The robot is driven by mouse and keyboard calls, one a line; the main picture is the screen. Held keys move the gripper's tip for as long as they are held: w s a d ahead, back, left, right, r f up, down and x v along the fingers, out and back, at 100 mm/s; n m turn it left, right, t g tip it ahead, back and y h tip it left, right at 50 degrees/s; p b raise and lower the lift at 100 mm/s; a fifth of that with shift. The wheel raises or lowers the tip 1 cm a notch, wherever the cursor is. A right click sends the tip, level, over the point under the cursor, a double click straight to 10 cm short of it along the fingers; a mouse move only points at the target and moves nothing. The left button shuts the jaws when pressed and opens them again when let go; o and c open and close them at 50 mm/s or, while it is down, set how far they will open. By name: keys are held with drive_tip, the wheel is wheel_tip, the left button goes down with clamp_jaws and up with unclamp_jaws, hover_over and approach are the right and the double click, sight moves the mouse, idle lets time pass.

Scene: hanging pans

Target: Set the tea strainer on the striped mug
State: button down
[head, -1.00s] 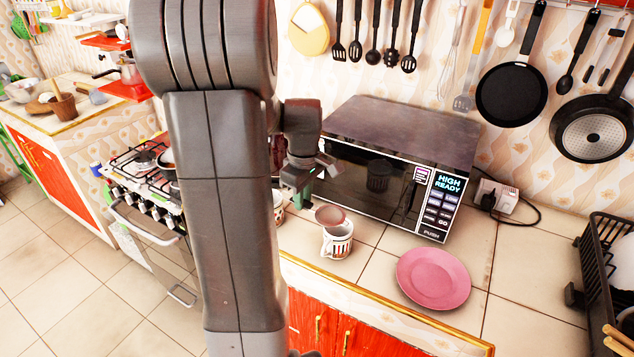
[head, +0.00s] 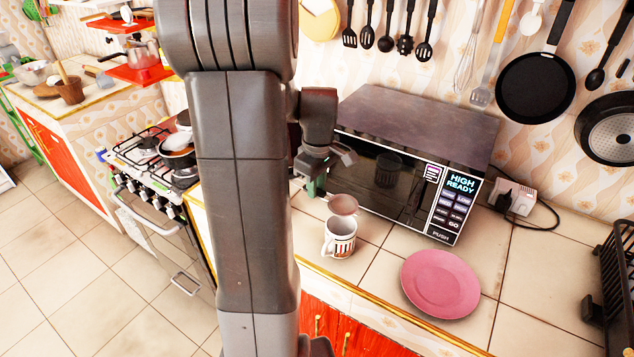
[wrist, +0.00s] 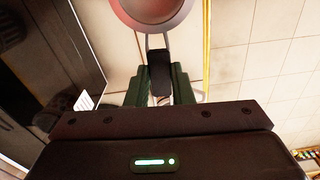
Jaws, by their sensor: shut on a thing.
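The striped mug (head: 340,240) stands upright on the tiled counter, in front of the microwave, with its handle toward the lower left. The tea strainer's round reddish bowl (head: 343,204) appears just above the mug's rim in the head view, apart from it; whether it is straight over the mug or behind it I cannot tell. My gripper (head: 316,186) is shut on the strainer's handle. In the wrist view the bowl (wrist: 152,12) is cut off by the top edge, and its dark handle (wrist: 160,72) sits between my fingers. The mug does not show clearly there.
The microwave (head: 410,165) stands close behind the mug and my gripper. A pink plate (head: 440,284) lies to the right of the mug. A black dish rack (head: 612,285) is at the far right. Bare counter tiles lie between plate and rack.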

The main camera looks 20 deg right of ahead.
drive_tip(key=shift+f+b, duration=1.75)
drive_tip(key=shift+f, duration=0.95)
drive_tip(key=shift+f, duration=0.15)
drive_tip(key=c, duration=1.2)
unclamp_jaws()
drive_tip(key=r, duration=1.3)
drive_tip(key=shift+s+d+r+b, duration=0.2)
drive_tip(key=shift+s+r+b, duration=0.1)
drive_tip(key=shift+r+b, duration=0.1)
drive_tip(key=shift+f, duration=0.1)
drive_tip(key=f, duration=0.9)
drive_tip(key=f+p, duration=0.1)
drive_tip(key=f, duration=0.3)
drive_tip(key=shift+w+a+f, duration=0.15)
drive_tip(key=shift+w+a, duration=0.05)
drive_tip(key=shift+w, duration=0.1)
